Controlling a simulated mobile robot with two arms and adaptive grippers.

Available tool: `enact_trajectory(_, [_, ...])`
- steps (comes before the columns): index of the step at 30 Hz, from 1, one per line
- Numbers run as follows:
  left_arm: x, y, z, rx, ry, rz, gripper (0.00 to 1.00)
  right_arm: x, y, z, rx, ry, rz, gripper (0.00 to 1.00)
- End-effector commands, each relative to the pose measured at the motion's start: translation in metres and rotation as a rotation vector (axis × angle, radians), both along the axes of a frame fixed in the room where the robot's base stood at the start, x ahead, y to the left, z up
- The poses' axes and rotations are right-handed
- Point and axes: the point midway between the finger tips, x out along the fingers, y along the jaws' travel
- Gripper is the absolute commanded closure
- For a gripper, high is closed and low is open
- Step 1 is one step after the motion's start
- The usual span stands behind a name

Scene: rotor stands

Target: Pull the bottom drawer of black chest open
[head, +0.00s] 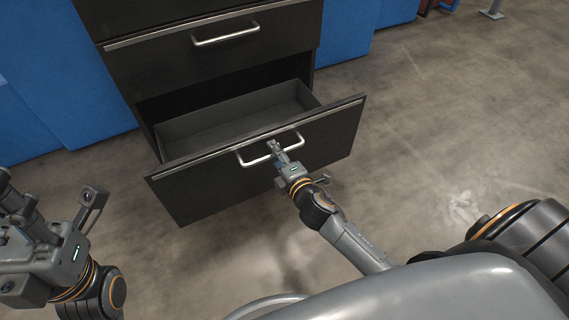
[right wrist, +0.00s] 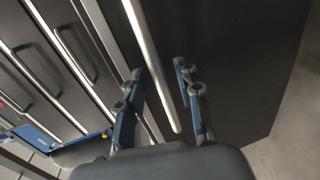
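The black chest (head: 225,75) stands with its bottom drawer (head: 255,170) pulled out, and the empty grey inside of the drawer shows. The drawer's silver bar handle (head: 254,161) is on its front; it also shows as a bright bar in the right wrist view (right wrist: 150,55). My right gripper (head: 274,148) is at the right part of this handle. In the right wrist view its two fingers (right wrist: 160,100) stand apart, one on each side of the bar, with gaps visible. My left gripper (head: 55,205) is at the lower left, away from the chest, with its fingers apart and empty.
A closed drawer with a silver handle (head: 225,36) is above the open one. Blue panels (head: 85,95) stand left of and behind the chest. The concrete floor (head: 440,130) to the right is clear. A metal foot (head: 491,13) shows at the top right.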

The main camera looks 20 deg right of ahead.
Motion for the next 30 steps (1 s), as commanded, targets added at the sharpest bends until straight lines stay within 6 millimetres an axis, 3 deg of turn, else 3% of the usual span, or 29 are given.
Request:
enact_trajectory(9, [0.000,0.000,0.000,-0.002,0.000,-0.001,0.60,-0.063,-0.002,0.012,0.001,0.003,0.000,0.65])
enact_trajectory(15, [0.000,0.000,0.000,-0.002,0.000,-0.001,0.60,-0.094,-0.004,0.018,0.002,0.002,-0.001,0.65])
enact_trajectory(21, [0.000,0.000,0.000,-0.002,0.000,-0.001,0.60,-0.108,-0.004,0.022,0.000,0.000,-0.001,0.65])
enact_trajectory(30, [-0.001,0.000,0.000,-0.002,0.000,-0.001,0.60,-0.109,-0.004,0.023,0.000,0.000,-0.001,0.65])
